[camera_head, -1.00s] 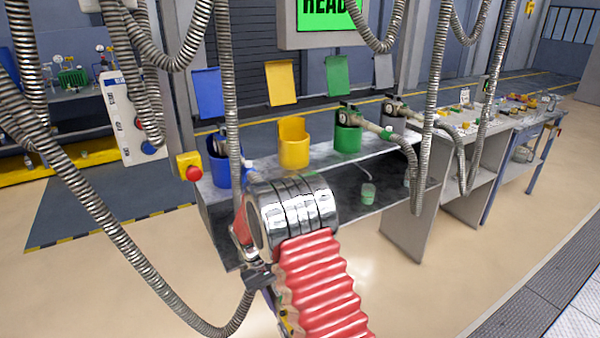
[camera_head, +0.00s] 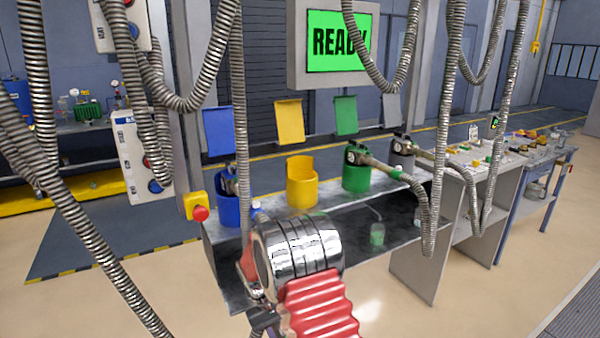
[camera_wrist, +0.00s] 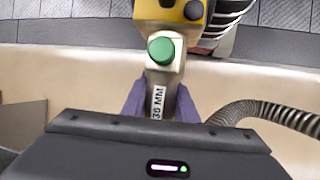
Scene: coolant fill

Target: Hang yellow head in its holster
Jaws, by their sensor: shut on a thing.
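The yellow head (camera_wrist: 172,12) is at the top of the wrist view, with a green button (camera_wrist: 161,50) and a pale handle marked "36 MM" (camera_wrist: 158,102). My gripper (camera_wrist: 160,98) is shut on this handle, one dark finger on each side. The yellow holster (camera_head: 301,182) is an open-topped yellow cup on the bench in the head view, and no head shows in it. My arm's chrome joint and red sleeve stand in front of the bench, below the holster in the picture. The held head is not clearly seen in the head view.
Blue (camera_head: 228,212), green (camera_head: 357,177) and grey holsters with heads flank the yellow one. A red stop button (camera_head: 200,213) is at the bench's left end. Ribbed hoses (camera_head: 242,120) hang in front. A screen (camera_head: 340,42) reads READY. A hose (camera_wrist: 265,112) curves right of my gripper.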

